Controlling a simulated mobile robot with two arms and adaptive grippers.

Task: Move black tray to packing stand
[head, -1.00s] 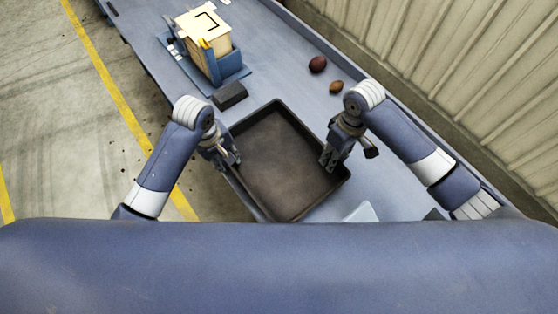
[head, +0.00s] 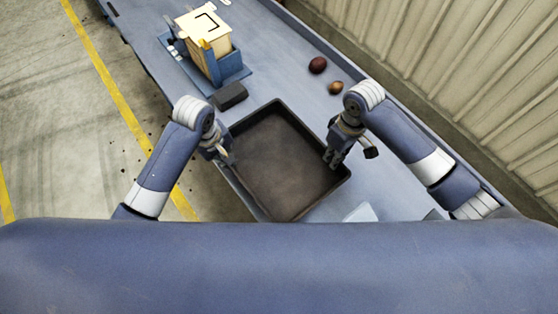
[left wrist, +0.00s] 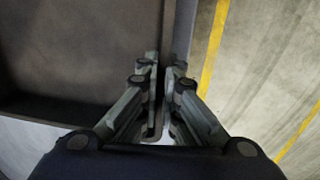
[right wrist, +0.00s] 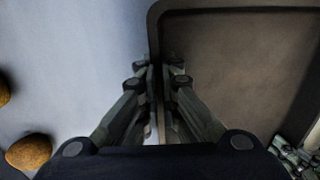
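The black tray (head: 280,165) is an empty, shallow, dark square tray lying on the blue-grey bench in front of me. My left gripper (head: 229,160) is at its left wall, with its fingers close together on either side of the wall in the left wrist view (left wrist: 161,80). My right gripper (head: 331,160) is at its right wall, its fingers likewise drawn together across the rim in the right wrist view (right wrist: 158,85). The tray's near corner lies close to my body's edge. I cannot pick out a packing stand in these views.
On the bench (head: 270,60), a blue holder (head: 230,68) with a cream box (head: 204,32) stands at the back left. A dark block (head: 230,95) lies just beyond the tray. A ribbed wall (head: 450,80) borders the right side.

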